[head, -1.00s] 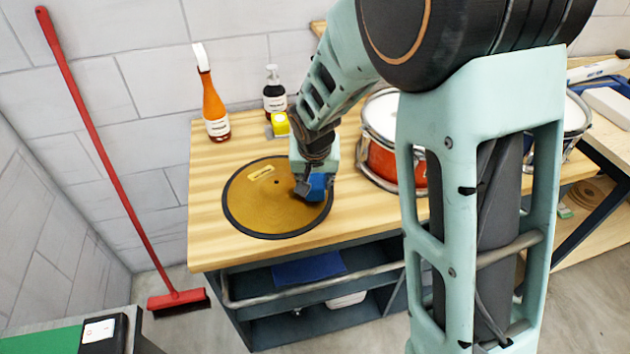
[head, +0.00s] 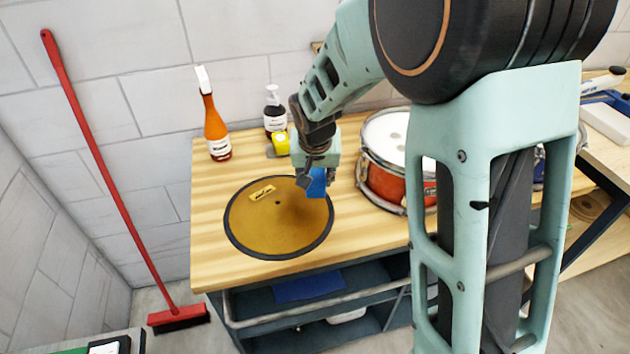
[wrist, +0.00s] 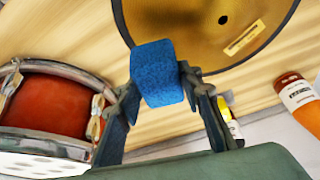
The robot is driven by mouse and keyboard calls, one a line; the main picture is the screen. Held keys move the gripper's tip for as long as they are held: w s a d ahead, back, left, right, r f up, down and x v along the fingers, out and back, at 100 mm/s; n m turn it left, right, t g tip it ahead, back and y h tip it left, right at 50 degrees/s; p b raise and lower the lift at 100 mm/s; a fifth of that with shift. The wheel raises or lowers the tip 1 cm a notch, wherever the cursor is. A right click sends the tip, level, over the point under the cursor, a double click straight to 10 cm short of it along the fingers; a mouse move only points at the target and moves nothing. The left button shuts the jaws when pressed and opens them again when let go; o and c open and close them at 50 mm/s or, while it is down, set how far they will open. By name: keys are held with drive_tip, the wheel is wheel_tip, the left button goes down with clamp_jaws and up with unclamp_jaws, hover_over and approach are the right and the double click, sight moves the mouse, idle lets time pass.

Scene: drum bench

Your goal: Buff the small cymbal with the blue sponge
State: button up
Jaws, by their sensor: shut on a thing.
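The small cymbal (head: 255,228) is a gold disc with a dark rim, lying flat on the wooden bench top, with a small yellow label on it. In the wrist view the cymbal (wrist: 190,30) fills the top, showing its centre hole and label. My gripper (head: 317,172) is shut on the blue sponge (head: 317,184), at the cymbal's right edge as seen from the head. The sponge (wrist: 157,75) sits between the fingertips in the wrist view. It appears raised above the cymbal, with a dark shadow on the gold surface; the exact gap cannot be told.
A red drum (head: 385,182) stands right of the cymbal. An orange spray bottle (head: 215,130), a dark pump bottle (head: 275,118) and a yellow object (head: 281,143) stand at the back. A red broom (head: 110,170) leans on the wall. The bench's front left is bare.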

drive_tip(key=shift+r+p, duration=0.9)
drive_tip(key=shift+r, duration=0.7)
drive_tip(key=shift+d, duration=0.1)
